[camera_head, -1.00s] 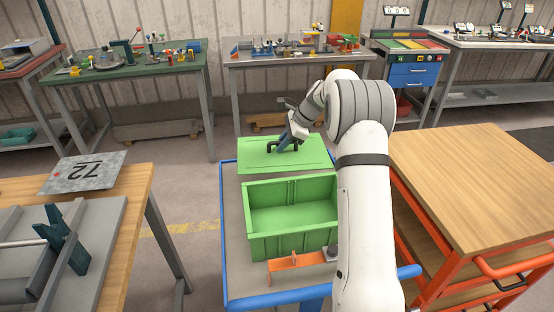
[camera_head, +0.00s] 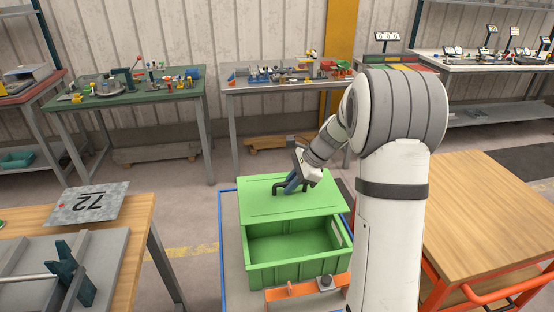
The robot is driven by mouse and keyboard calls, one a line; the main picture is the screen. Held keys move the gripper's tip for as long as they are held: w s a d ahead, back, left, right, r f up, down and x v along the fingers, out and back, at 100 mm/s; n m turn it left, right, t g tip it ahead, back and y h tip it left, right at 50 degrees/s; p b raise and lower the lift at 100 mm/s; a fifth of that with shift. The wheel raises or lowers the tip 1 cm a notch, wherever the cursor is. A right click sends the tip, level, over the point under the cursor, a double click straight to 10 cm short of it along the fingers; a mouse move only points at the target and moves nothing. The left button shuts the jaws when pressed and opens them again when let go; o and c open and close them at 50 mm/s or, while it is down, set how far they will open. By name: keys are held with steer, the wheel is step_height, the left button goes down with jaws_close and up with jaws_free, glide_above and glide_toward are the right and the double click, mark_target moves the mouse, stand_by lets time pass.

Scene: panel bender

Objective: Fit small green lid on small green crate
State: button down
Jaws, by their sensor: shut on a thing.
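The small green lid (camera_head: 263,205) is a flat green panel with a dark handle (camera_head: 281,188). My gripper (camera_head: 286,187) is shut on that handle. The lid is over the back part of the small green crate (camera_head: 283,275) and hides its back rim. The front of the crate is open and its inside shows empty. Whether the lid touches the crate rim cannot be told. The crate stands on a grey, blue-edged cart (camera_head: 233,255).
An orange bracket (camera_head: 290,291) lies in front of the crate, with a small dark knob (camera_head: 326,282) near it. A wooden-topped orange cart (camera_head: 470,205) stands at right. A wooden bench (camera_head: 130,240) with a metal "72" plate (camera_head: 90,203) stands at left.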

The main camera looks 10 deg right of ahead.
mark_target(301, 214)
steer(key=s+p, duration=0.1)
steer(key=s, duration=0.6)
steer(key=shift+s+a+f+p, duration=0.15)
steer(key=shift+s+a+p, duration=0.05)
steer(key=shift+s+p, duration=0.15)
steer(key=shift+f+b, duration=2.5)
steer(key=shift+f, duration=0.75)
steer(key=shift+f, duration=0.25)
steer(key=c, duration=1.4)
jaws_free()
steer(key=shift+o, duration=0.2)
steer(key=shift+r, duration=0.1)
